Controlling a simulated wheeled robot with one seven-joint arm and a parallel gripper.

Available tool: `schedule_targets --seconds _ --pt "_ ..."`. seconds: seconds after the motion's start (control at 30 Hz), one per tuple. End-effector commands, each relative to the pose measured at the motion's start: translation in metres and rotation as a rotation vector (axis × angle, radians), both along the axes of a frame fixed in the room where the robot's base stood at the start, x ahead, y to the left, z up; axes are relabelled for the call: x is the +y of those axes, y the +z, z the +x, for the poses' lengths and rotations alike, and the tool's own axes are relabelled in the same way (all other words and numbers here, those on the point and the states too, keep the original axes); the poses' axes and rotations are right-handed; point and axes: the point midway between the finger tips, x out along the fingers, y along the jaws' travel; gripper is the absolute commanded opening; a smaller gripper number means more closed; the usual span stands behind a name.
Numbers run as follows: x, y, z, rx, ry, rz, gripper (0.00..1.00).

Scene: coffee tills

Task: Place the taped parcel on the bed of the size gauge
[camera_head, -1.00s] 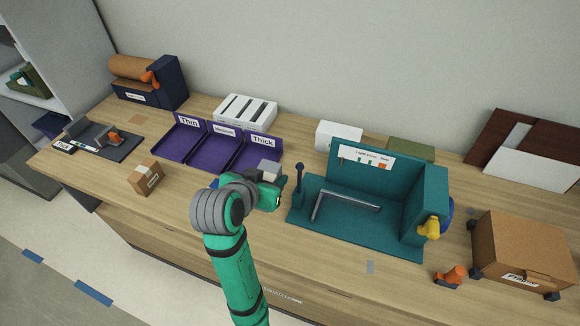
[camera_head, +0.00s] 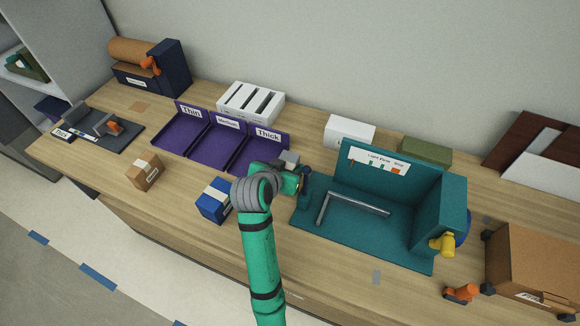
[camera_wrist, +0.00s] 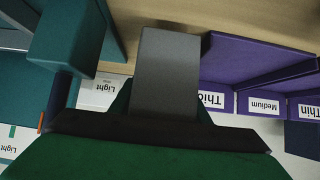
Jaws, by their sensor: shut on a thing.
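The size gauge is the teal stand on the bench, with a flat bed (camera_head: 365,238) carrying a bent grey bar (camera_head: 350,203) and no parcel. A dark blue post (camera_head: 306,186) rises at its left end. My gripper (camera_head: 299,182) is at this post and appears shut on it; its fingertips are mostly hidden. In the wrist view a grey finger (camera_wrist: 165,75) points away over the bench. A small brown box with a pale band (camera_head: 144,171) and a blue box with a pale band (camera_head: 213,201) stand left of my arm; I cannot tell which is the taped parcel.
Purple trays (camera_head: 225,157) labelled Thin, Medium and Thick lie behind the boxes. A yellow knob (camera_head: 443,244) sits at the gauge's right end. A large brown carton (camera_head: 530,262) and an orange item (camera_head: 461,293) stand at the right. The bench front between boxes and gauge is partly covered by my arm.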

Motion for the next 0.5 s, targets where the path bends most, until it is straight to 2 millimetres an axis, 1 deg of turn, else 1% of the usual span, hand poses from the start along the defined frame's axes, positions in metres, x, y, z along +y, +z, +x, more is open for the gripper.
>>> schedule_targets --seconds 0.03,0.13,0.5 --pt "0.001 -0.008 -0.001 0.001 0.002 -0.001 0.13" --pt "0.001 -0.015 -0.001 0.000 0.003 -0.001 0.13" --pt "0.002 -0.018 0.000 -0.001 0.004 -0.001 0.13"
